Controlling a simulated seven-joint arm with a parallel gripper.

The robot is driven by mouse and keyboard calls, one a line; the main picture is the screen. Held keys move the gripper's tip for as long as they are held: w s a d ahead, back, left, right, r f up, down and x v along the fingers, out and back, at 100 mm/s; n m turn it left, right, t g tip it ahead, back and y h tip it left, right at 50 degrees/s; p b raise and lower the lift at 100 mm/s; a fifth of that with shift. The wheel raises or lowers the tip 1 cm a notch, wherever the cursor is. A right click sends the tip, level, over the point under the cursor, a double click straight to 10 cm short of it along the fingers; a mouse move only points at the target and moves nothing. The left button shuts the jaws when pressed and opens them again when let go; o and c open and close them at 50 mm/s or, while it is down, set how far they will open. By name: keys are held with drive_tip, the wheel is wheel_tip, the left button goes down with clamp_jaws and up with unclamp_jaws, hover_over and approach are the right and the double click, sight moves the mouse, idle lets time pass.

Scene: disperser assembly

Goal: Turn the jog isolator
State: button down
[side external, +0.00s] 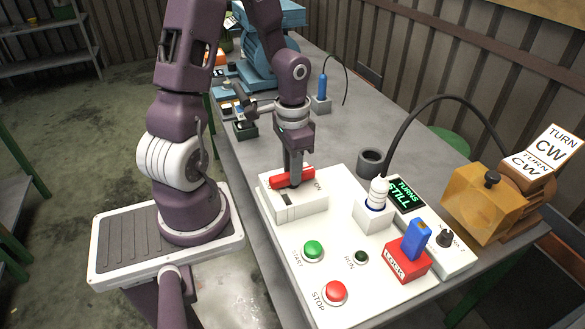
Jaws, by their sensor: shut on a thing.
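The handle lies roughly across the box, slanting up to the right. My gripper (293,179) points down from above and is shut on the middle of the red handle. The fingers hide part of the handle. A dark slot with a small light piece shows on the box's front.
An amber box (484,208) and TURN CW signs (551,147) stand right.

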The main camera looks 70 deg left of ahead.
idle(0.5)
drive_tip(key=c, duration=1.2)
unclamp_jaws()
drive_tip(key=shift+r, duration=0.1)
wheel_tip(320, 180, up, 7)
drive_tip(key=shift+f, duration=0.1)
drive_tip(key=s+d+r+t, duration=0.2)
drive_tip(key=s+d+r, duration=0.2)
drive_tip(key=d+r, duration=0.3)
drive_tip(key=s+d+r+t, duration=0.3)
drive_tip(key=s+d+r, duration=0.1)
drive_tip(key=d+r, duration=0.2)
drive_tip(key=shift+d+r+t, duration=0.3)
drive_tip(key=shift+d+r, duration=0.05)
drive_tip(key=shift+r, duration=0.05)
